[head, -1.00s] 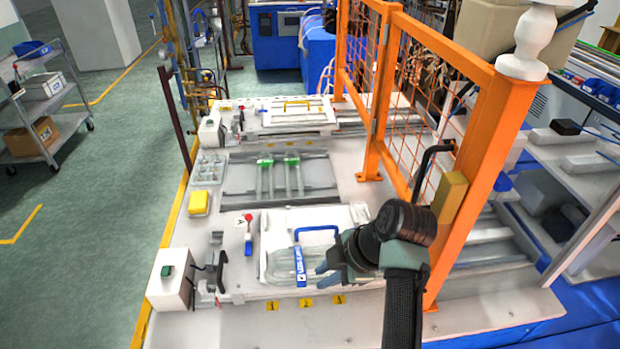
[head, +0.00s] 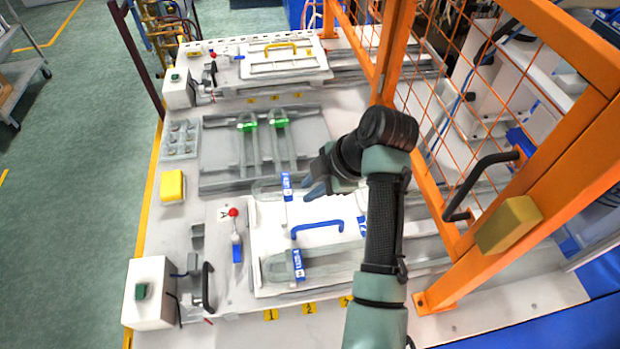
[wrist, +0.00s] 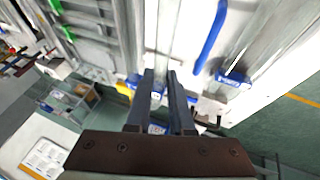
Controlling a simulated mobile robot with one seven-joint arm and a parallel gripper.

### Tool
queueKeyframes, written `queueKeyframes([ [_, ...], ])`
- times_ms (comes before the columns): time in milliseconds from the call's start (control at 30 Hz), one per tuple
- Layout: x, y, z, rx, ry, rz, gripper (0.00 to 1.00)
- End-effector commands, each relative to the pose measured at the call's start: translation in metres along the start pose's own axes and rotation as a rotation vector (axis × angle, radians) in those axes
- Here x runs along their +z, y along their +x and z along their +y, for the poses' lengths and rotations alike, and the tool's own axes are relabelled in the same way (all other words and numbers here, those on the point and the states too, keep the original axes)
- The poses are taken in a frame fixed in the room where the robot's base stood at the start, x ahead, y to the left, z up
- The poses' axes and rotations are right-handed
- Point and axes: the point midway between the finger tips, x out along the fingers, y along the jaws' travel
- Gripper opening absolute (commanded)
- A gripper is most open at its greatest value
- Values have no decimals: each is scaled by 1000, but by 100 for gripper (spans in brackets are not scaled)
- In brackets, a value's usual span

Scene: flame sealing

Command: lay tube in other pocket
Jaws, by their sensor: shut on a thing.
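My gripper (head: 312,190) is shut on a clear tube with a blue label (head: 287,182), held level at the back edge of the near white fixture (head: 262,225). Its dark fingers (wrist: 160,100) fill the middle of the wrist view, where the tube is hard to make out. Another clear tube with a blue label (head: 298,264) lies at the front of this fixture, in front of the blue handle (head: 317,228). Behind the gripper, two tubes with green clips, a left one (head: 243,150) and a right one (head: 285,143), lie in the grey rack (head: 215,160). The pocket floors are unclear.
An orange mesh guard (head: 435,215) with a black handle (head: 475,185) stands close to the right of my arm. A red-knobbed lever (head: 235,230) and a white box with a green button (head: 148,290) stand left. A yellow block (head: 172,186) and a far fixture with a yellow handle (head: 288,47) lie beyond.

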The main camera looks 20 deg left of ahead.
Motion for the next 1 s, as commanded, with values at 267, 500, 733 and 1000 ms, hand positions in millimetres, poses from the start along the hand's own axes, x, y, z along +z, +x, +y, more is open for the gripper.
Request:
queueKeyframes([
  [267,8,18,-7,0,1,0,0],
  [500,15,36,-13,-1,0,0,0],
  [733,21,52,-19,0,0,0,0],
  [1000,25,62,-22,0,0,0,0],
])
